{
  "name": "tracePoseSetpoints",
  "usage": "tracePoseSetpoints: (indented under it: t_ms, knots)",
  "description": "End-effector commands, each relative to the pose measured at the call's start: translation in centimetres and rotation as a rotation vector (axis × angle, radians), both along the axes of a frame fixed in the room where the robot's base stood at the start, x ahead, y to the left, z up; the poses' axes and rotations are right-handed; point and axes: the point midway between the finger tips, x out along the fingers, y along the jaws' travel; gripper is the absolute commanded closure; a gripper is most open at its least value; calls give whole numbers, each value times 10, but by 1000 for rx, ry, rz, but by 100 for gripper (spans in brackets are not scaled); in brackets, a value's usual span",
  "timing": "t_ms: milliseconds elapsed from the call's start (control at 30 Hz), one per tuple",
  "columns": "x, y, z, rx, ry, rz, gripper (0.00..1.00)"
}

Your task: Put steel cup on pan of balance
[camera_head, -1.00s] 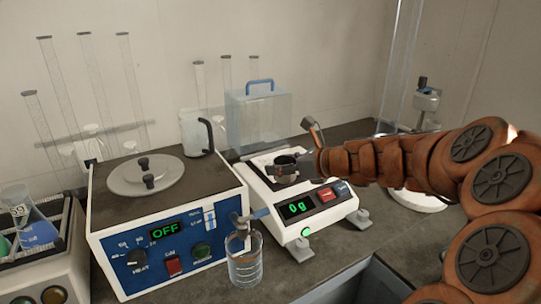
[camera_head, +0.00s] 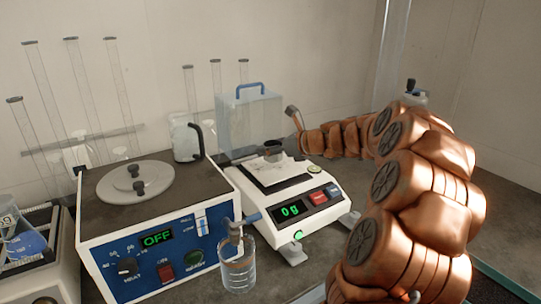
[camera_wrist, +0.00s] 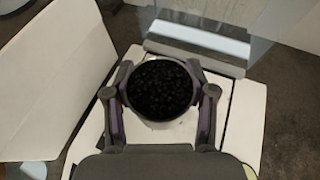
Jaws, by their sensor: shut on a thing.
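The steel cup (camera_wrist: 160,88) is filled with dark granules and sits between the two fingers of my gripper (camera_wrist: 160,100) in the wrist view. My gripper is shut on it. In the head view the cup (camera_head: 273,151) is over the balance (camera_head: 310,205), above or at its pan area (camera_head: 272,178); I cannot tell whether it touches the pan. The balance display (camera_head: 290,211) reads 0 g. My gripper (camera_head: 291,146) reaches the cup from the right and partly hides it.
A blue and white heater unit (camera_head: 160,240) marked OFF stands left of the balance. A glass beaker (camera_head: 237,266) stands in front between them. A clear box with a blue handle (camera_head: 250,120) stands behind the balance. Tall glass tubes (camera_head: 75,90) line the wall.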

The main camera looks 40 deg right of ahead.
Motion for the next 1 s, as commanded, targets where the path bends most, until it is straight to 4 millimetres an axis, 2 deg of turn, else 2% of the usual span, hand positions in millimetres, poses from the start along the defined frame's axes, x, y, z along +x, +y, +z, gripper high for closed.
tracePoseSetpoints:
  t_ms: [100,400,667,1000]
  knots:
    - [9,-7,-3,0,3,-2,84]
    - [19,-13,-3,1,2,-1,84]
    - [19,-12,-36,3,1,0,84]
    - [19,-12,-38,1,0,1,84]
